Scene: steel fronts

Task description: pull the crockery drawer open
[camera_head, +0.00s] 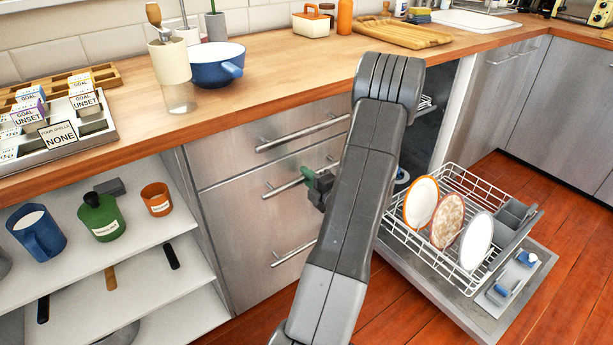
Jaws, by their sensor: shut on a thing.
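A steel drawer unit stands under the counter with three stacked fronts, each with a bar handle. No label shows which one is the crockery drawer. My gripper (316,184) is at the middle drawer front (235,222), shut on the right part of its bar handle (284,188). My arm hides the right side of the drawer fronts and part of the gripper. The middle front looks flush with the top drawer front (262,140) and the bottom one, whose handle (293,253) is free.
An open dishwasher door with a rack (400,232) of plates juts out on the right. Open shelves (130,250) with mugs are on the left.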

